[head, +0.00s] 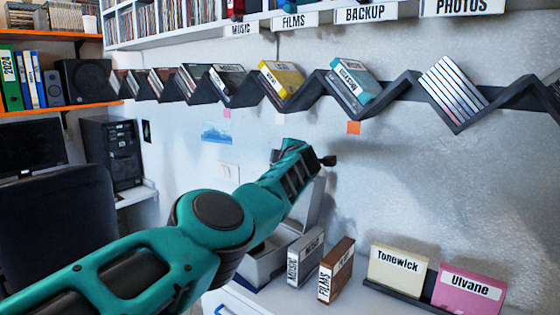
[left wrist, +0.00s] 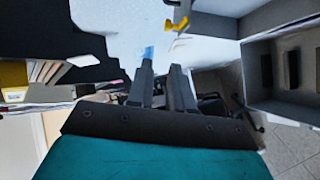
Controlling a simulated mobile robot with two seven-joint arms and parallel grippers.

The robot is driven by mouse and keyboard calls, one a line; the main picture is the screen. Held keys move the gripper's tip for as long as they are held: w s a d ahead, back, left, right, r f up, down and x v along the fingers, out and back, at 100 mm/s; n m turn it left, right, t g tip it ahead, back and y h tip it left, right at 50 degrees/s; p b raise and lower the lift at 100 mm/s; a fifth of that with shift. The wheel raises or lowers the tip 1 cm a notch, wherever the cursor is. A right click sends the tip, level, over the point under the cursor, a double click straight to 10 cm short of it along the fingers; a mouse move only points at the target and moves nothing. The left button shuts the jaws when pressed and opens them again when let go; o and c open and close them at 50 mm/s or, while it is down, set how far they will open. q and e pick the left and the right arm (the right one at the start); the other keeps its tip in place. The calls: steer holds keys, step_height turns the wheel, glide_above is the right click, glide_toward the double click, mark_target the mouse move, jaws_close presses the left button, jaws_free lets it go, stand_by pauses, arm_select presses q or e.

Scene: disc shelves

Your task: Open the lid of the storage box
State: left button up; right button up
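The grey storage box (head: 262,268) stands on the white surface, partly hidden behind my left arm in the head view. Its lid (head: 313,207) shows as a grey panel raised steeply at the box's back right, so the box looks open. In the left wrist view a grey open box (left wrist: 258,62) with a dark interior is at the right. My left gripper (left wrist: 162,67) has its two fingers apart with nothing between them. The left arm's end is above the box, apart from the lid as far as I can tell. My right gripper is out of view.
A grey "Music" case (head: 305,257) and a brown "Films" case (head: 336,269) stand right of the box. Cream "Tonewick" (head: 397,271) and pink "Ulvane" (head: 468,291) cases are farther right. A dark zigzag shelf (head: 400,88) with discs runs along the wall above.

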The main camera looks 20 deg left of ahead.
arm_select(q)
steer(key=shift+s+d+r, duration=0.1)
steer(key=shift+s+d, duration=0.1)
steer(key=shift+s, duration=0.15)
